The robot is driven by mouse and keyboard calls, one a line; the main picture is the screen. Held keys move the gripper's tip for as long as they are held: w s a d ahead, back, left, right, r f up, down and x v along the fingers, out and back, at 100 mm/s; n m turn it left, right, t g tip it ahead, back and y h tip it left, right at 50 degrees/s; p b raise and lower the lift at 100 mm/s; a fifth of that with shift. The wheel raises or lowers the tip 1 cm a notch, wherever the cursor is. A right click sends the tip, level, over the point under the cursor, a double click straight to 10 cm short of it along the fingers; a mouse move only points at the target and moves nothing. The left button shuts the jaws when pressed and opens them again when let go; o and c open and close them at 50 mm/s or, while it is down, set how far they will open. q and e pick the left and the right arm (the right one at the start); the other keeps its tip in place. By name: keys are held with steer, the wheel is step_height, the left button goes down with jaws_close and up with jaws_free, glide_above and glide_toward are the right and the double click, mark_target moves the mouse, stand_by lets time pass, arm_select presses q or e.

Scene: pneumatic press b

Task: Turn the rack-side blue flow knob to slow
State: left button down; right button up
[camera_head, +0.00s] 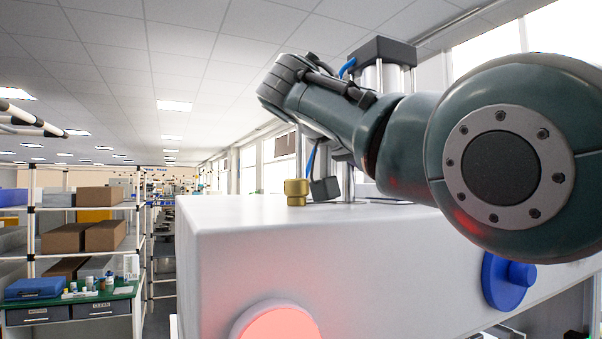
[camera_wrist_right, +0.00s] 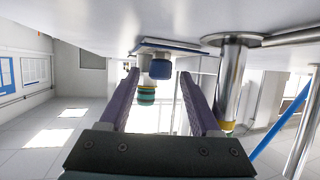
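A small dark blue knob (camera_wrist_right: 160,69) shows in the right wrist view, below a bracket at the picture's top. A teal knob with a gold band (camera_wrist_right: 146,96) shows just beside it. I cannot tell which is the rack-side one. My right gripper (camera_wrist_right: 159,76) is open. Its two purple fingers stand apart on either side of the knobs, and contact is not clear. In the head view my right arm crosses the press (camera_head: 240,250) and hides the area behind it; its fingers are not seen there. My left gripper is not in view.
A large blue button (camera_head: 510,281) and a glowing red button (camera_head: 278,323) are on the press front. A brass fitting (camera_head: 297,191) stands on its top. A metal column (camera_wrist_right: 235,80) is close to my right finger in the wrist view. A storage rack (camera_head: 85,207) stands at left.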

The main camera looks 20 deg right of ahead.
steer(key=v, duration=1)
stand_by(0.4)
